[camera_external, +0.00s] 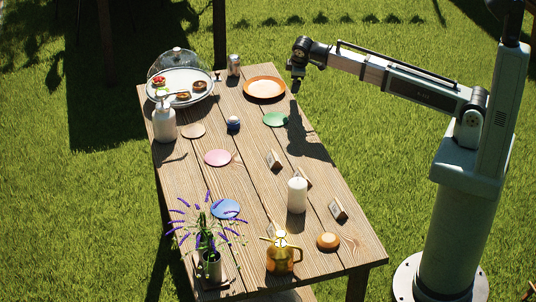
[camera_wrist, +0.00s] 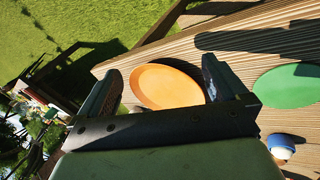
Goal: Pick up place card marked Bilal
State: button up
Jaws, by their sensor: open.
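Several small place cards stand on the right half of the wooden table (camera_external: 262,205) in the external view: one card (camera_external: 273,159) near the middle, one card (camera_external: 304,177) partly behind the white candle, and one card (camera_external: 338,209) near the right edge. The writing on them is too small to read, so I cannot tell which is marked Bilal. My gripper (camera_external: 296,85) is open and empty, above the table's far right edge near the orange plate (camera_external: 264,88). In the wrist view its fingers frame the orange plate (camera_wrist: 166,86); no card shows there.
A white candle (camera_external: 297,195) stands close to the cards. An amber watering can (camera_external: 280,256), a round orange-brown object (camera_external: 327,241) and a lavender vase (camera_external: 212,266) stand in front. A green disc (camera_external: 275,119) and blue jar (camera_external: 233,123) lie between gripper and cards.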

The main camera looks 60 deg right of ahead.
jog(key=s+a+r+n+y, duration=0.1)
jog(key=s+a, duration=0.1)
jog(key=a, duration=0.6)
jog(key=s+a+r, duration=0.1)
jog(key=s+a, duration=0.1)
jog(key=a, duration=0.5)
notch_tip(320, 180, up, 5)
jog(key=n+g+y, duration=0.2)
jog(key=n+g, duration=0.1)
send_over(302, 173)
jog(key=shift+d+f, duration=0.15)
jog(key=shift+f, duration=6.4)
jog(key=shift+c, duration=0.4)
jog(key=c, duration=1)
jog(key=shift+r, duration=0.15)
